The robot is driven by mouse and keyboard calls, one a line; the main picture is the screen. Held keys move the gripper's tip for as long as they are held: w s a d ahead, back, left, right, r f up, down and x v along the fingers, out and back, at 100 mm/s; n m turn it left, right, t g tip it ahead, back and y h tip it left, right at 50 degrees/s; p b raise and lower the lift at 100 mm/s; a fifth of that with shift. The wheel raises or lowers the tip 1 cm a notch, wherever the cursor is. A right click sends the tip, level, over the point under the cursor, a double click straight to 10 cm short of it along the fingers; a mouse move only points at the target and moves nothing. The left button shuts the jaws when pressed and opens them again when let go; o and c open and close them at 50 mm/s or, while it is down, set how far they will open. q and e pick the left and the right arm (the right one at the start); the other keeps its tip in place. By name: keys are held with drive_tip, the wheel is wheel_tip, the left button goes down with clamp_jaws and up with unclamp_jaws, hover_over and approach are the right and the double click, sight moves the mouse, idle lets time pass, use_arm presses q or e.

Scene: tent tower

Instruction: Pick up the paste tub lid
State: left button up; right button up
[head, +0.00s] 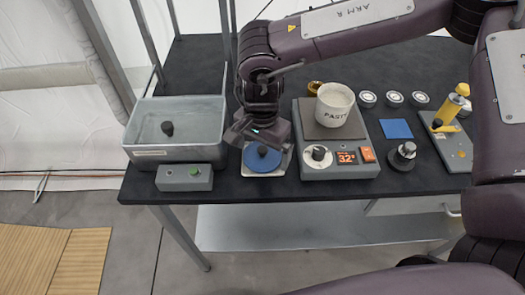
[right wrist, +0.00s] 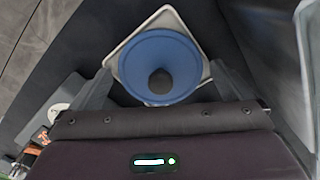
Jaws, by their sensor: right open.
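The paste tub lid (head: 262,160) is a blue disc with a dark round knob. It lies on a pale square pad near the table's front edge. The lid also shows in the right wrist view (right wrist: 150,50), with its knob facing the camera. My right gripper (head: 257,139) is just above and behind the lid, pointing down. In the right wrist view the jaws (right wrist: 162,78) are open, one finger on each side of the lid, with nothing held. The paste tub (head: 336,104), white and lettered, stands on a grey device to the right. My left gripper is out of view.
A grey open basin (head: 150,155) with a dark knob in it stands at left, a grey button box (head: 184,178) before it. The grey device (head: 340,172) with dial and orange display is close on the lid's right. Farther right are a blue square (head: 396,128) and a yellow-handled tool (head: 450,108).

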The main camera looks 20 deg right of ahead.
drive_tip(key=shift+c, duration=0.6)
drive_tip(key=c, duration=0.7)
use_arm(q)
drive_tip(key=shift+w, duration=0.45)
